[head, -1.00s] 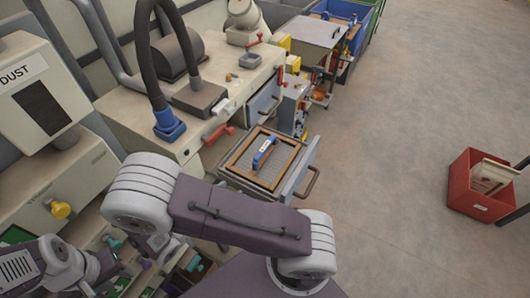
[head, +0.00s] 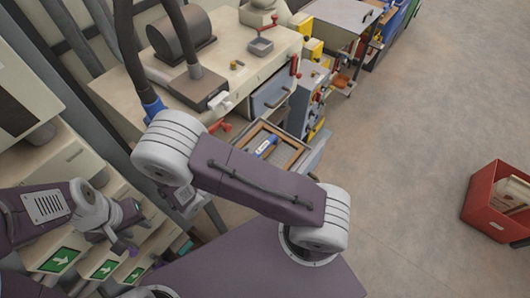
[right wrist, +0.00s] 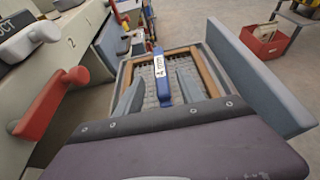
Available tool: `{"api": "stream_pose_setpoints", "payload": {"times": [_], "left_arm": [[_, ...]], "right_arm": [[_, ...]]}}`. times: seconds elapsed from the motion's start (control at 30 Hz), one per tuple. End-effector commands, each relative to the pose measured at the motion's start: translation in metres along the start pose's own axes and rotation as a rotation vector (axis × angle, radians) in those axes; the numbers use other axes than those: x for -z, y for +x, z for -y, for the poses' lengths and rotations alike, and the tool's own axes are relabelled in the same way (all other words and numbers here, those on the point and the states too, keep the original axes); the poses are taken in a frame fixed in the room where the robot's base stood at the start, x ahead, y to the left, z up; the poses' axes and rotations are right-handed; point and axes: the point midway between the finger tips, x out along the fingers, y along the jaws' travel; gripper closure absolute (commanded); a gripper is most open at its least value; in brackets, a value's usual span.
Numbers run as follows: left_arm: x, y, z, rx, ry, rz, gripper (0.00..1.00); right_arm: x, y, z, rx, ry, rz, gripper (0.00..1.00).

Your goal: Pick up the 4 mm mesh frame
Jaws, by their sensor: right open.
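The 4 mm mesh frame has a wooden rim (head: 288,148), grey mesh and a blue handle (head: 267,146). It lies in an open drawer in the head view, its near part hidden by my right arm. In the right wrist view its wooden rim (right wrist: 204,72) and its blue handle (right wrist: 160,80), with a white "4 mm" label, show ahead. My right gripper (right wrist: 159,88) is open and empty, with one finger on each side of the handle in the picture. I cannot tell the height gap. My left gripper (head: 126,213) is at the left, away from the frame; its fingers are unclear.
The drawer's grey front panel (right wrist: 262,75) stands right of the frame. A red knob handle (right wrist: 50,103) juts from the cabinet at left. A red bin (head: 497,201) stands on the floor at right, with clear floor between.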

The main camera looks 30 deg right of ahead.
Motion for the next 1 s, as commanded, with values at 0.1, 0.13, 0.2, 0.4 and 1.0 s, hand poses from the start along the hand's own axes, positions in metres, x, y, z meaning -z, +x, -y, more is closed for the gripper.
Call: {"api": "stream_pose_setpoints", "payload": {"times": [0.1,0.13,0.2,0.4,1.0], "left_arm": [[0.001,-0.010,0.000,0.000,0.000,0.000,0.64],[0.001,-0.010,0.000,0.000,0.000,0.000,0.64],[0.001,-0.009,0.000,0.000,0.000,0.000,0.64],[0.004,-0.033,-0.001,0.000,0.000,0.000,0.64],[0.004,-0.036,-0.001,0.000,0.000,0.000,0.64]], "right_arm": [[-0.003,0.015,0.001,0.004,-0.002,0.001,0.55],[-0.003,0.017,0.001,0.003,-0.001,0.001,0.55],[-0.001,0.018,0.000,0.000,0.000,0.000,0.55],[-0.009,0.044,0.003,0.008,-0.004,0.002,0.55],[-0.003,0.070,0.001,0.000,0.000,0.000,1.00]]}}
